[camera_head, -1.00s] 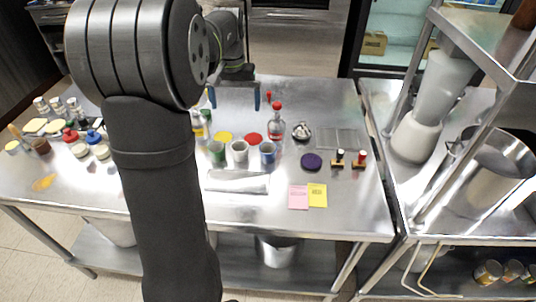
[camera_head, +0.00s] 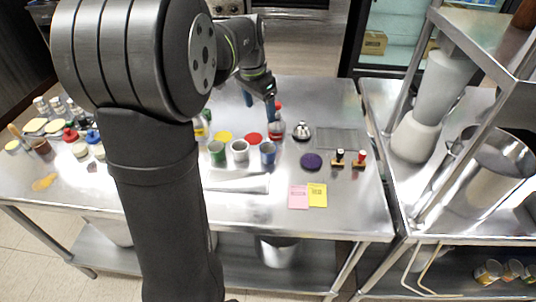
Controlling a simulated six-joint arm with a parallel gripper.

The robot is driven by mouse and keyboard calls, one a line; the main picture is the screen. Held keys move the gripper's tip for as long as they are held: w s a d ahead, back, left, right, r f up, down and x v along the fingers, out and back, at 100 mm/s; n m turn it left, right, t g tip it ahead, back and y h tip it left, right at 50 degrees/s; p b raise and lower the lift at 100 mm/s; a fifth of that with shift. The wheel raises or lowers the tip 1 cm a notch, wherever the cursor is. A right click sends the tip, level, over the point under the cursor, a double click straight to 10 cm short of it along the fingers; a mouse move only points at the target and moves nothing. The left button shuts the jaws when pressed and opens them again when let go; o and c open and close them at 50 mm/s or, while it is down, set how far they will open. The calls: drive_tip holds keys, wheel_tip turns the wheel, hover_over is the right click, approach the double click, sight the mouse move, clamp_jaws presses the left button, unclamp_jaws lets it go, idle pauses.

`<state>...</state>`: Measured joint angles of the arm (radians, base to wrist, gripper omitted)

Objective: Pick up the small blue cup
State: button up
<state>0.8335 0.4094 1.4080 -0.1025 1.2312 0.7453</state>
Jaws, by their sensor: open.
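The small blue cup (camera_head: 267,154) stands upright on the steel table, at the right end of a short row with a white cup (camera_head: 240,151) and a green cup (camera_head: 217,153). My gripper (camera_head: 260,104), with blue fingertips, is open and empty. In the picture it shows above and behind the blue cup, apart from it. Its right finger overlaps the red-capped bottle (camera_head: 276,130) in the picture; I cannot tell whether they touch.
Red (camera_head: 252,139) and yellow discs lie behind the cups. Pink and yellow notes (camera_head: 317,195) lie in front. Bare table shows at the front left of the notes.

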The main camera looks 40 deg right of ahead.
drive_tip(key=m, duration=0.1)
hover_over(268, 149)
drive_tip(key=s+a, duration=0.2)
drive_tip(key=f, duration=1.2)
drive_tip(key=shift+w+d, duration=0.15)
drive_tip(key=shift+w, duration=0.1)
drive_tip(key=shift+s+d+f, duration=0.1)
drive_tip(key=shift+f, duration=2.55)
drive_tip(key=shift+c, duration=0.5)
drive_tip(key=c, duration=1)
